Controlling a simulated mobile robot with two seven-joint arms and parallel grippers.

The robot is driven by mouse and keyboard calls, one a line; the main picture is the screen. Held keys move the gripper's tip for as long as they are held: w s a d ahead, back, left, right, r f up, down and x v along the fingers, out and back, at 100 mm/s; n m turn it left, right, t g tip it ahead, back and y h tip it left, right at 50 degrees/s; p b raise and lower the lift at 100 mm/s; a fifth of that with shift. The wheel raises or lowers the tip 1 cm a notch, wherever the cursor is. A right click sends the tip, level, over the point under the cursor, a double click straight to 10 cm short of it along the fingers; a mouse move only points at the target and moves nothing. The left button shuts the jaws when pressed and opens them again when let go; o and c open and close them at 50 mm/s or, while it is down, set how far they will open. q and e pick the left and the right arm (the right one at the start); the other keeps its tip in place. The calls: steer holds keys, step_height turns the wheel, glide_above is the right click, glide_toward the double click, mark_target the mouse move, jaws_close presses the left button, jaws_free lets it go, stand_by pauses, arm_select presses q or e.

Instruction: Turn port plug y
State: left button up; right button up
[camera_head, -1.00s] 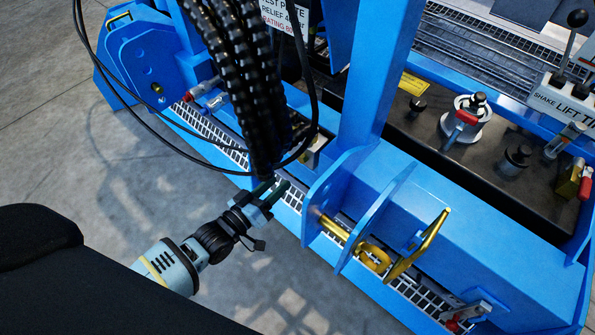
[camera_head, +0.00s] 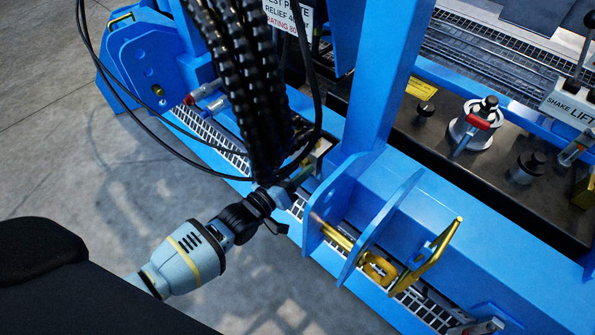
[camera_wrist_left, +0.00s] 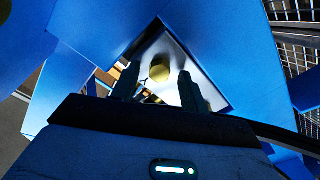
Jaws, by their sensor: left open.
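My left gripper (camera_head: 296,181) reaches in from the lower left to the edge of the blue frame, just below the black hoses. In the left wrist view its two dark fingers (camera_wrist_left: 158,82) stand apart with nothing gripped. A round brass-yellow piece (camera_wrist_left: 160,73), which may be port plug y, shows just beyond and between the fingertips, inside a metal-lined recess. No label is readable there, so I cannot confirm which plug it is. In the head view a small pale metal block (camera_head: 318,152) sits just beyond the gripper, partly hidden by hoses. My right gripper is out of view.
Thick black hoses (camera_head: 240,80) hang just above the gripper. Blue bracket plates (camera_head: 385,235) with a brass pin and handle (camera_head: 435,255) stand to its right. A red-handled valve (camera_head: 478,122) is at the upper right. Open concrete floor (camera_head: 90,170) lies to the left.

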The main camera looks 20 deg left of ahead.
arm_select(q)
steer(key=shift+c, duration=0.3)
jaws_close()
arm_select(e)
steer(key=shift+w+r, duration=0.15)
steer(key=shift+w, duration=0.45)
